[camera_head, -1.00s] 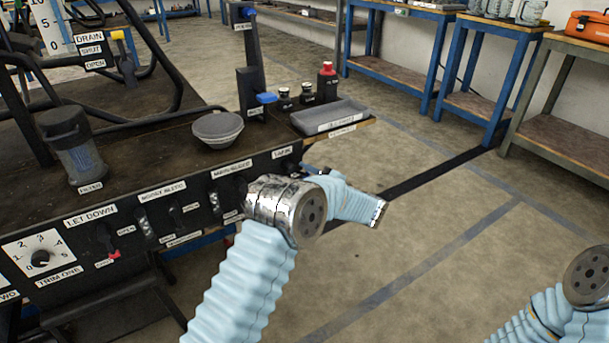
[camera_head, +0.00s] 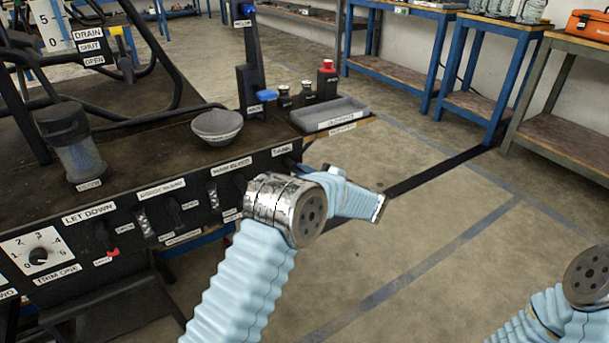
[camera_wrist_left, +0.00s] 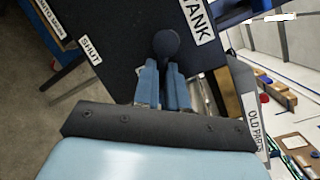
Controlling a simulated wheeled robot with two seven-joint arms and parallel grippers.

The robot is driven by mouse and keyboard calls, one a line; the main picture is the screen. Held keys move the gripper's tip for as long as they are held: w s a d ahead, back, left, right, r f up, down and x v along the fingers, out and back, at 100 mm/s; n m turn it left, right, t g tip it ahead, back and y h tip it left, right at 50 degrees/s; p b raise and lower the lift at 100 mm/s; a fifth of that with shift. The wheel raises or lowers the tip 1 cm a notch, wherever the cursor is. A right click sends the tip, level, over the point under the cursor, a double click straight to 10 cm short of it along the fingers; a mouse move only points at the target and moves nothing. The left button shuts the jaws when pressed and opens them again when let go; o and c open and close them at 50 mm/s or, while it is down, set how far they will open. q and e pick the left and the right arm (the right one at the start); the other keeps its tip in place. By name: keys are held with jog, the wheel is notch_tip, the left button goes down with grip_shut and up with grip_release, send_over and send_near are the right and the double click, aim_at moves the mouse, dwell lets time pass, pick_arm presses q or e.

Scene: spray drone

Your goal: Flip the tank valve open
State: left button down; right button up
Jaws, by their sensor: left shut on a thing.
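The tank valve shows in the left wrist view as a black lever with a round knob (camera_wrist_left: 167,44), beside the white TANK label (camera_wrist_left: 197,20) on a dark panel. A SHUT label (camera_wrist_left: 90,50) is to its left. My left gripper (camera_wrist_left: 164,68) has its two blue fingers closed around the lever just below the knob. In the head view the TANK label (camera_head: 283,150) sits at the panel's right end, and my left arm hides most of the valve and the gripper. My right gripper is out of view; only part of that arm shows at the lower right.
The panel carries other levers and a trim dial (camera_head: 38,256) to the left. On the bench top stand a bowl (camera_head: 217,126), a filter (camera_head: 75,145), small bottles and a grey tray (camera_head: 330,114). Open floor lies to the right.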

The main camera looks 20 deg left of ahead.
pick_arm(q)
jog(key=shift+w+d+r+n+h+b, duration=0.1)
jog(key=shift+r+n+h+b, duration=0.25)
jog(key=shift+n+b, duration=0.85)
jog(key=shift+d+r+n+h+b, duration=0.1)
jog(key=shift+r+n+h+b, duration=0.3)
jog(key=shift+n+b, duration=0.8)
jog(key=shift+w+r+n+h+b, duration=0.1)
jog(key=shift+r+n+h+b, duration=0.25)
jog(key=shift+n+b, duration=0.85)
jog(key=shift+m+b, duration=0.3)
jog(key=shift+b, duration=0.15)
jog(key=c, duration=1.2)
grip_release()
jog(key=p+v, duration=0.1)
jog(key=v, duration=1.3)
jog(key=shift+a+p, duration=0.1)
jog(key=shift+p, duration=0.2)
